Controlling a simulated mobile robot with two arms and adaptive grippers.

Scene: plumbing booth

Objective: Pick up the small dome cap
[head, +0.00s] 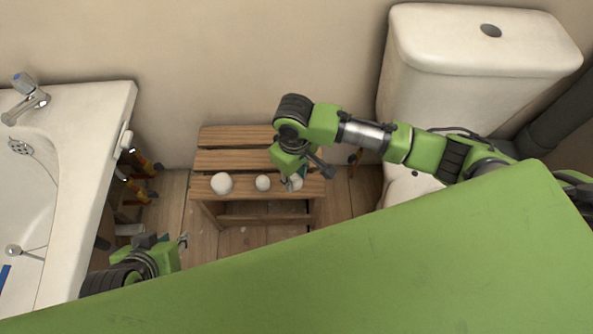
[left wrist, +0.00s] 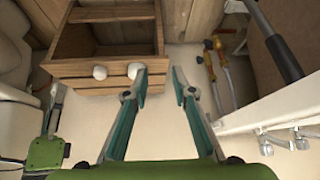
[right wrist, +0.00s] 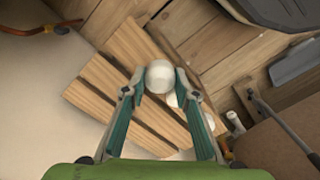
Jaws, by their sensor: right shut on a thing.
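Three white rounded caps stand in a row on the wooden slatted stool (head: 235,160). The left one (head: 221,183) is the largest in the head view, and the middle one (head: 263,183) is smaller. My right gripper (head: 293,181) is shut on the white cap at the right end, whose rounded body (right wrist: 160,77) shows between the fingertips in the right wrist view. I cannot tell whether it is clear of the slats. My left gripper (left wrist: 160,78) is open and empty, off the stool near the basin; two caps (left wrist: 100,72) show beyond it.
A white basin or tub (head: 75,180) with a tap (head: 28,98) is on the left. A white toilet cistern (head: 480,50) is on the right. Bare wooden floor shows around the stool.

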